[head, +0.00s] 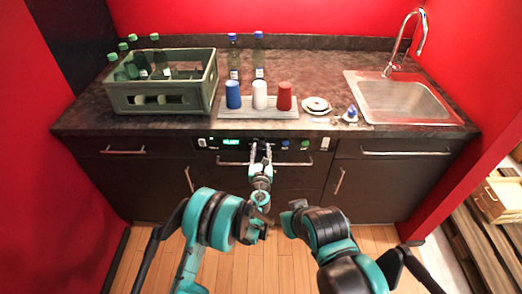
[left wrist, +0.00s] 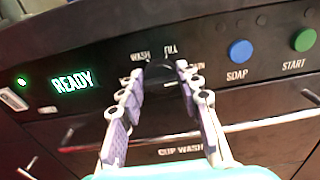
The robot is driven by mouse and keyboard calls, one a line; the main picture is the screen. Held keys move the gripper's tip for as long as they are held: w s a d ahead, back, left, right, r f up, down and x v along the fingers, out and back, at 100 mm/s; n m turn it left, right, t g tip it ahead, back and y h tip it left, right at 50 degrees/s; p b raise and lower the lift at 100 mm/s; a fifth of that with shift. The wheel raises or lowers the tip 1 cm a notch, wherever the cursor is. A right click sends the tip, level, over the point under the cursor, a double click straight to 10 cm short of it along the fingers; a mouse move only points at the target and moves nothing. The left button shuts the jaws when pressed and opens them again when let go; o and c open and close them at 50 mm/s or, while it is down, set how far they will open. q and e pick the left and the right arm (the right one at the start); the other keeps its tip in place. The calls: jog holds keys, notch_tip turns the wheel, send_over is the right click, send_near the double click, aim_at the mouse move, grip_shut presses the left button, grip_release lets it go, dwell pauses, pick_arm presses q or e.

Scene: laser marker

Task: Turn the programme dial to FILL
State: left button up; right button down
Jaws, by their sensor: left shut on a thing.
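The programme dial (left wrist: 163,76) is a dark knob on the black control panel (left wrist: 105,62), mostly hidden between the fingers of my left gripper (left wrist: 161,70). The gripper (head: 260,146) is shut on the dial, one finger on each side. The WASH label (left wrist: 140,55) is above left of the dial and the FILL label (left wrist: 170,48) is just above it. More lettering beside the fingers is partly covered. I cannot tell which label the dial points to. The display (left wrist: 74,81) reads READY in green.
Right of the dial are a blue SOAP button (left wrist: 240,51) and a green START button (left wrist: 304,40). A handle bar (head: 235,163) runs below the panel. On the counter above stand three cups on a tray (head: 283,114), a bottle crate (head: 160,108) and a sink (head: 400,100).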

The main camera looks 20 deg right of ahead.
pick_arm(q)
jog(key=shift+n, duration=0.4)
jog(key=n, duration=0.5)
jog(key=shift+a, duration=0.1)
jog(key=n, duration=0.5)
jog(key=shift+f+n, duration=0.1)
jog(key=shift+n, duration=0.3)
jog(key=shift+a, duration=0.1)
jog(key=o, duration=1.2)
jog(key=shift+c, duration=0.2)
